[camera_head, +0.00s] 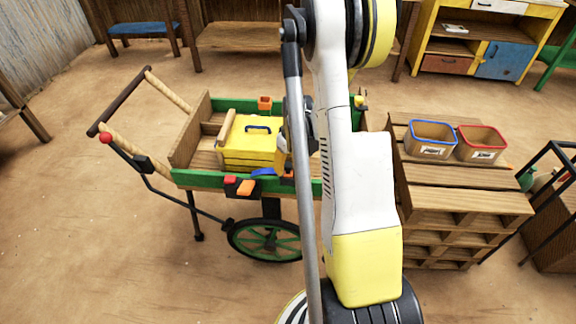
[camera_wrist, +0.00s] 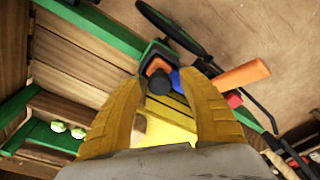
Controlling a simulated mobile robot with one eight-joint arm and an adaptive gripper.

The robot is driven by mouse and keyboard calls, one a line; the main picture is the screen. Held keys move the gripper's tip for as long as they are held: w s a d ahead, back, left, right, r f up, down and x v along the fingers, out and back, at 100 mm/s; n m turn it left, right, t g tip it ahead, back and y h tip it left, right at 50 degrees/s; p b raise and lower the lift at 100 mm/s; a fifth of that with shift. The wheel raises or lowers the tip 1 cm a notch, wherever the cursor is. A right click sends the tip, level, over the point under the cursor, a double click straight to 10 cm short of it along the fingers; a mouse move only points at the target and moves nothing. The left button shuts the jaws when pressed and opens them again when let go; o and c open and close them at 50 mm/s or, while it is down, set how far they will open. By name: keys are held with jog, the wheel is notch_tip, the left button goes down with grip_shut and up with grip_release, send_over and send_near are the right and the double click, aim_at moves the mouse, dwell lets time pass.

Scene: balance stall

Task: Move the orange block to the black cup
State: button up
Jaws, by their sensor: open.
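Several orange pieces show, and I cannot tell which is the task's block. In the head view, one orange block (camera_head: 245,187) is at the cart's near green rim, and another (camera_head: 265,103) is at its far rim. In the wrist view, a long orange piece (camera_wrist: 243,75) lies right of the fingers, and a small orange one (camera_wrist: 157,66) is beyond them. A dark rounded thing (camera_wrist: 158,84) shows between the fingers; I cannot tell whether it is the black cup. My gripper (camera_wrist: 165,88) is open over the cart, with its yellow fingers apart.
A wooden cart (camera_head: 180,150) carries a yellow box (camera_head: 250,150) with a blue handle. A slatted wooden stand (camera_head: 465,203) at right holds a blue-rimmed bin (camera_head: 432,140) and a red-rimmed bin (camera_head: 482,143). The sandy floor is open at left.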

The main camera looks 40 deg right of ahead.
aim_at(290, 176)
notch_tip(290, 176, up, 12)
jog(key=s, duration=0.1)
jog(key=shift+s+f, duration=0.2)
jog(key=shift+s, duration=0.2)
jog(key=s+a+r+t, duration=0.1)
jog(key=a+r, duration=0.4)
jog(key=a, duration=0.3)
jog(key=s+a+r+t, duration=0.1)
jog(key=a+r, duration=0.5)
jog(key=a, duration=0.2)
jog(key=s+a+r+t, duration=0.1)
jog(key=s+a, duration=0.3)
jog(key=a, duration=0.2)
jog(key=s+a+r+n+t, duration=0.1)
jog(key=s+a+t, duration=0.1)
jog(key=s+a, duration=0.2)
jog(key=a, duration=0.3)
jog(key=shift+a+r, duration=0.15)
jog(key=shift+r, duration=0.15)
